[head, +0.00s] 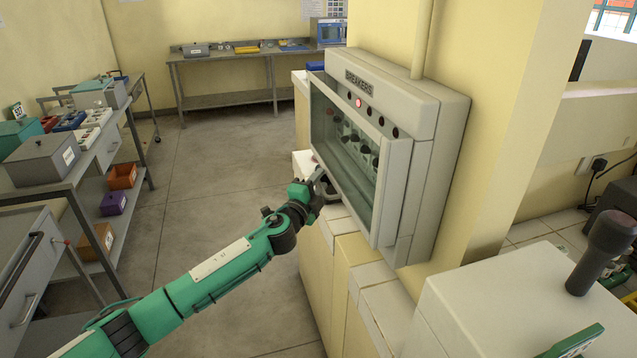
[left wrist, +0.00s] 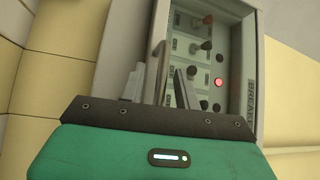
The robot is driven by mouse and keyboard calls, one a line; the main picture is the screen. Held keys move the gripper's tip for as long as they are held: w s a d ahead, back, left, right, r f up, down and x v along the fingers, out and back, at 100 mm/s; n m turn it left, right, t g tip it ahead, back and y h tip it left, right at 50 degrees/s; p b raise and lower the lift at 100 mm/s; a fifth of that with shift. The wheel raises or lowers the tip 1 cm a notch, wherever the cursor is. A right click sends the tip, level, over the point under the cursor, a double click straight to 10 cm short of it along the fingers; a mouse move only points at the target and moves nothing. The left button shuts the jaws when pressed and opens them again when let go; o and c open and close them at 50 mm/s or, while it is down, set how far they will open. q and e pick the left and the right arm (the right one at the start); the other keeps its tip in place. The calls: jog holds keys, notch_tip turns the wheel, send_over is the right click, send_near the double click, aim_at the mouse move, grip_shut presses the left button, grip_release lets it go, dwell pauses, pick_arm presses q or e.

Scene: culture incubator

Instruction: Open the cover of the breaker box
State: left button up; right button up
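The breaker box (head: 422,110) is a grey-white case on a yellow pillar, with a "BREAKERS" label on top. My left gripper (head: 320,182) is at the cover's lower left edge. In the left wrist view, its two fingers (left wrist: 160,85) stand apart, on either side of a pale upright bar at the cover's edge (left wrist: 159,45). Contact with the bar is unclear. My right gripper is not in view.
A low tiled ledge (head: 385,305) runs below the box. A white block with a dark knobbed lever (head: 600,250) stands at the front right. Carts with boxes (head: 45,160) stand on the left, and a steel bench (head: 225,58) at the back. The floor between is clear.

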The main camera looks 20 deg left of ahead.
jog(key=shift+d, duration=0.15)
pick_arm(q)
grip_shut()
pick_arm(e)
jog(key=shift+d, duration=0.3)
